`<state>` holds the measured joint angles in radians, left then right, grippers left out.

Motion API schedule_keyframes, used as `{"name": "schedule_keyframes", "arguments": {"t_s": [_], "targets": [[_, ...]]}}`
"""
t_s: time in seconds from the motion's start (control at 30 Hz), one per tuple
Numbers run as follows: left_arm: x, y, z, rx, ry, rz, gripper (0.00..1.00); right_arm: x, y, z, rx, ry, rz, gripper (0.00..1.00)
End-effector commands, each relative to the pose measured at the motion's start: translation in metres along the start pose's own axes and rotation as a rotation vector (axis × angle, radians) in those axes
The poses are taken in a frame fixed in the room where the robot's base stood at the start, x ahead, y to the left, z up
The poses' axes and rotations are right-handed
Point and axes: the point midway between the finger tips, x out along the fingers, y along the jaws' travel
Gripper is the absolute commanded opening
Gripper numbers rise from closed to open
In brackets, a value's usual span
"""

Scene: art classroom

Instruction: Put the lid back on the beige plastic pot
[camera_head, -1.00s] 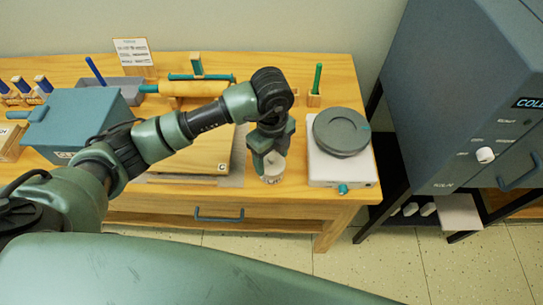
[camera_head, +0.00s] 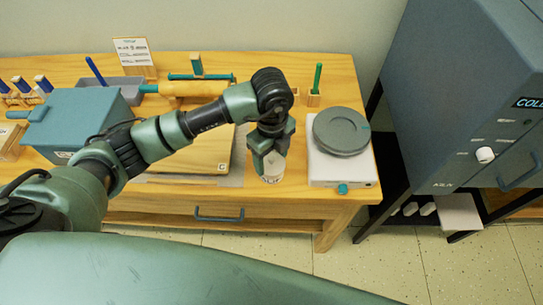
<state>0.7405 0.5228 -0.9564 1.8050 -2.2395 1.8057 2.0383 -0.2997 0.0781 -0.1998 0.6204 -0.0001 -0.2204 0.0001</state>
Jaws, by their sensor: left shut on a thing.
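The small pale beige pot (camera_head: 272,173) stands upright near the front edge of the wooden table, with dark print on its side. My left gripper (camera_head: 269,157) points straight down directly over the pot, its fingers at the pot's top. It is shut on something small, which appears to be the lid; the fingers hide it. I cannot tell whether the lid touches the pot's rim. My right gripper is not in view.
Right of the pot is a white scale-like device (camera_head: 332,170) with a round grey disc (camera_head: 341,131). A wooden board (camera_head: 200,155) lies left. A teal box (camera_head: 77,122) stands farther left. A green pen in a holder (camera_head: 315,90) stands behind. A large blue-grey kiln (camera_head: 450,100) is at right.

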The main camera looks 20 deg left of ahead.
Motion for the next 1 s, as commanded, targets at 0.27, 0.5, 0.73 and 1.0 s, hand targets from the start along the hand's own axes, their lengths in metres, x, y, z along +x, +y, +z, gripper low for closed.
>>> {"name": "schedule_keyframes", "arguments": {"t_s": [0.27, 0.5, 0.73, 1.0], "targets": [[0.0016, 0.0000, 0.0002, -0.001, 0.000, 0.000, 0.26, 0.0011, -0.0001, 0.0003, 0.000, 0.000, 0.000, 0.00], [0.0016, 0.0000, 0.0003, 0.000, 0.000, 0.000, 0.26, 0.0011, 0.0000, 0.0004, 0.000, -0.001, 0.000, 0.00], [0.0021, 0.0000, 0.0002, -0.001, 0.000, 0.000, 0.26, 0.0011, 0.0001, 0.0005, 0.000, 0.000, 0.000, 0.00], [0.0021, 0.0000, 0.0002, 0.000, 0.000, 0.000, 0.89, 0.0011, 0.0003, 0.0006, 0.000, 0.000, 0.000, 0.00]]}}
